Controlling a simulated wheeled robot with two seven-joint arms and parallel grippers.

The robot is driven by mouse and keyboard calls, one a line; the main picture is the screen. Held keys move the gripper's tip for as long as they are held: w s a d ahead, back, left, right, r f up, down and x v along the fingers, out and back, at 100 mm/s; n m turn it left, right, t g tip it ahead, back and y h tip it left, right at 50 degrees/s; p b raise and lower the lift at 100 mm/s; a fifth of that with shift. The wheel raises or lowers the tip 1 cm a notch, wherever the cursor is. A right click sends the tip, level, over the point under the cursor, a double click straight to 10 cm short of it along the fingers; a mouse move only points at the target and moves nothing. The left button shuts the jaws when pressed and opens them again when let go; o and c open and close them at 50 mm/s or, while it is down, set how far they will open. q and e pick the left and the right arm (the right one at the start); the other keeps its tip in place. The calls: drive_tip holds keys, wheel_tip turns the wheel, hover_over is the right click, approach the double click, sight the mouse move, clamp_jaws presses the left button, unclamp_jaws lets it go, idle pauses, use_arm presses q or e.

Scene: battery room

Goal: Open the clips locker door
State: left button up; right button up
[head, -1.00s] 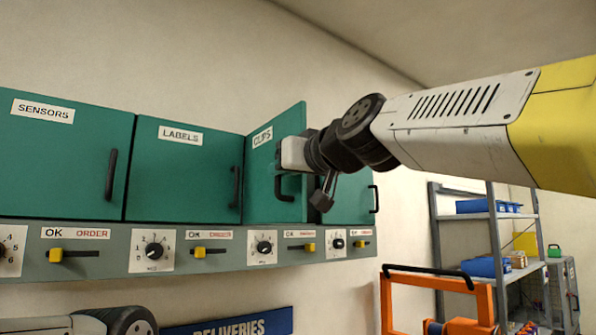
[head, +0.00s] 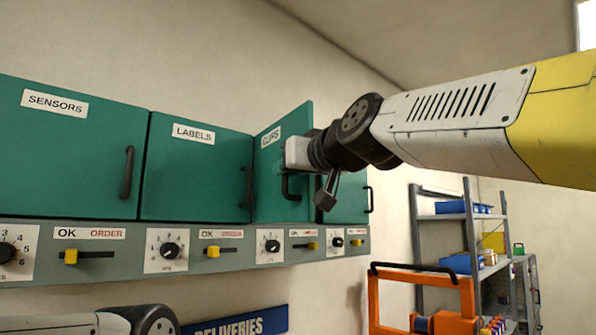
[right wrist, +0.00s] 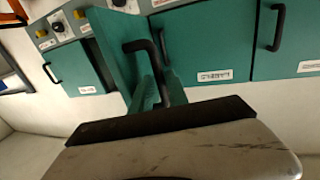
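The teal clips locker door (head: 268,180), labelled CLIPS, stands swung partly out from the row of lockers. Its black handle (head: 289,188) shows just below my right gripper (head: 294,158). My right gripper is at the door's outer face, close against the handle. In the right wrist view the clips door (right wrist: 112,50) is seen at a steep angle, with its handle (right wrist: 143,46) running down towards the fingers (right wrist: 162,92). Whether the fingers are closed around the handle cannot be made out. Part of my left arm shows at the lower left; its gripper is out of view.
The shut labels door (head: 195,175) and sensors door (head: 60,155) are to the left. A panel with knobs and yellow sliders (head: 125,250) runs below. An orange frame (head: 373,300) and a grey shelf (head: 425,232) stand at right.

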drive_tip(key=shift+o, duration=0.8)
drive_tip(key=v, duration=0.7)
drive_tip(key=shift+s+d, duration=0.2)
drive_tip(key=shift+s, duration=0.15)
drive_tip(key=w+d+f+m+g+h, duration=0.15)
drive_tip(key=d+f, duration=0.25)
drive_tip(key=f, duration=0.6)
drive_tip(key=d+f+m+g+h, duration=0.1)
drive_tip(key=d+f+g+h, duration=0.15)
drive_tip(key=f, duration=0.75)
drive_tip(key=s+d+f+m+g+h, duration=0.1)
drive_tip(key=s+d+f, duration=0.2)
drive_tip(key=f, duration=0.4)
drive_tip(key=s+d+f+m+g+h, duration=0.1)
drive_tip(key=s+d+f+g, duration=0.1)
drive_tip(key=f, duration=0.6)
drive_tip(key=s+d+f+m+g+h, duration=0.1)
drive_tip(key=s+d+f, duration=0.3)
drive_tip(key=f, duration=0.4)
drive_tip(key=shift+d+f+g, duration=0.15)
drive_tip(key=shift+d+g, duration=0.15)
drive_tip(key=shift+g, duration=0.2)
